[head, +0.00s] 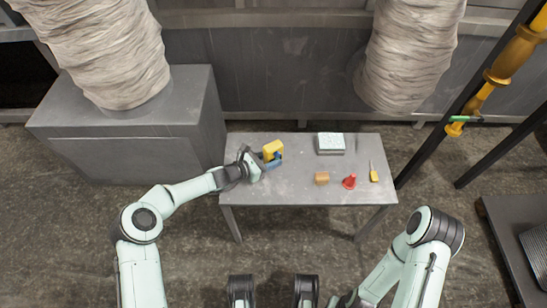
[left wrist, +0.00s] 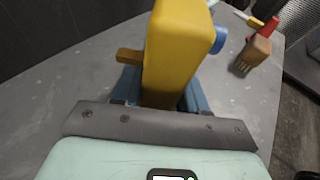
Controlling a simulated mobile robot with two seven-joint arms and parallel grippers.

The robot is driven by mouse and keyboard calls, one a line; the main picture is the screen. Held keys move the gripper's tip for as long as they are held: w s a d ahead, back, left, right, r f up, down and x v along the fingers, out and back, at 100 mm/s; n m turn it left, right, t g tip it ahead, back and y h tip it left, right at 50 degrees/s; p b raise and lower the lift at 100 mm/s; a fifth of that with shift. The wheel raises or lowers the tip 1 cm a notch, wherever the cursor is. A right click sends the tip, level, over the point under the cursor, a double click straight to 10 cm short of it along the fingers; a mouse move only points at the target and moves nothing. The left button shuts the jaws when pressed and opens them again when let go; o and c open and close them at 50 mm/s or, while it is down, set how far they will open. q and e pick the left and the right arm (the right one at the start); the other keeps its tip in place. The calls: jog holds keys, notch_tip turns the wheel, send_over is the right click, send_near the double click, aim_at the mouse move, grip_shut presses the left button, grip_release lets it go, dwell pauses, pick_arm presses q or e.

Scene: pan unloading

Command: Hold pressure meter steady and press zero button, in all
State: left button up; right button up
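The pressure meter is most likely the yellow block-shaped device (head: 272,149) on the left part of the table. In the left wrist view its yellow body (left wrist: 178,50) stands upright, with a blue round knob (left wrist: 219,40) on its right side and a brown tab (left wrist: 129,56) on its left. Blue parts (left wrist: 128,82) flank its lower end. My left gripper (head: 257,162) is right up against the meter from the left. My right gripper is not visible; only the right arm shows at lower right.
On the grey table (head: 290,185) are a pale box (head: 330,143), a brown brush-like block (head: 322,178), a red cone-like item (head: 350,182) and a yellow-handled tool (head: 374,174). A grey cabinet (head: 130,125) stands left. The table's front left is clear.

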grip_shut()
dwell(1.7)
